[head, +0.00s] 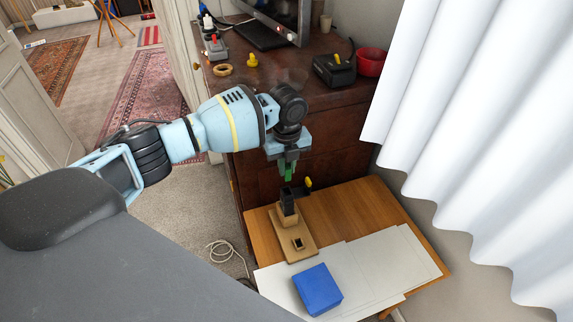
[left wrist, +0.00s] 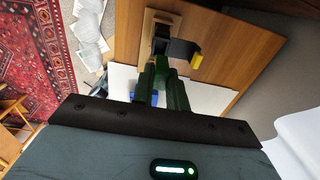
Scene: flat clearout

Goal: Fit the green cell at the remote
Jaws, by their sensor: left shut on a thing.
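My left gripper (head: 288,170) points down over the small wooden table and is shut on the green cell (head: 288,174). The cell also shows between the fingertips in the left wrist view (left wrist: 162,63). Below it, apart by a small gap in the head view, a black upright piece (head: 288,203), which looks like the remote, stands in a wooden holder (head: 297,247). A dark arm with a yellow end sticks out from its top; the yellow end (left wrist: 196,61) shows in the left wrist view. The inside of the black piece is hidden. My right gripper is out of view.
White sheets (head: 375,268) and a blue block (head: 318,289) lie on the front of the wooden table (head: 365,205). Behind stands a dark cabinet (head: 345,135) with a red bowl (head: 371,62) and other items. A white curtain (head: 470,130) hangs at the right.

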